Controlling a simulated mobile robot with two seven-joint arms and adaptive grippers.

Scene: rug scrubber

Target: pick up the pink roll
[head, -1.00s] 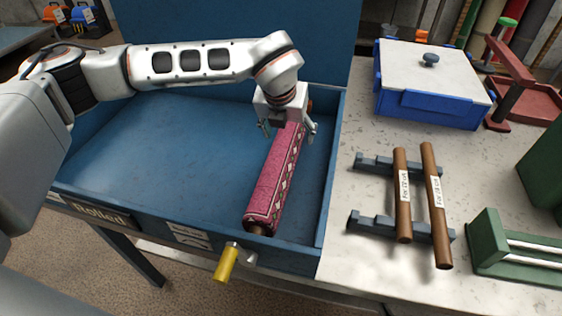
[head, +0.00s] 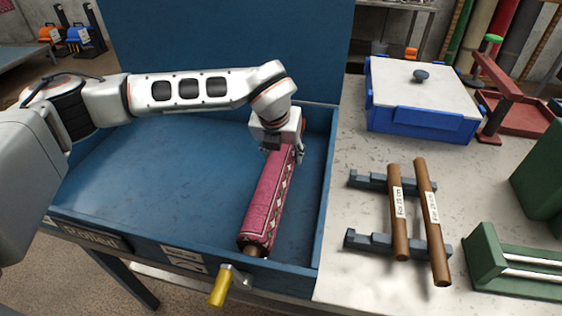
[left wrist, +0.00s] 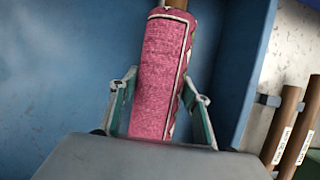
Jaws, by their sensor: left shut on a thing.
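The pink roll (head: 266,205) is a rolled rug with a dark patterned edge, around a brown wooden core. It lies lengthwise along the right side of the blue tray (head: 110,240). My left gripper (head: 282,150) is over its far end and shut on it. In the left wrist view the roll (left wrist: 160,75) stands between the two fingers of the left gripper (left wrist: 160,110), one on each side. The underside of the roll is hidden. My right gripper is not in view.
Right of the tray, two labelled wooden rods (head: 432,220) lie across grey notched holders (head: 375,242). A blue box with a white lid (head: 420,95) stands behind them. A yellow-handled crank (head: 222,288) sticks out at the tray's front. The tray's left part is clear.

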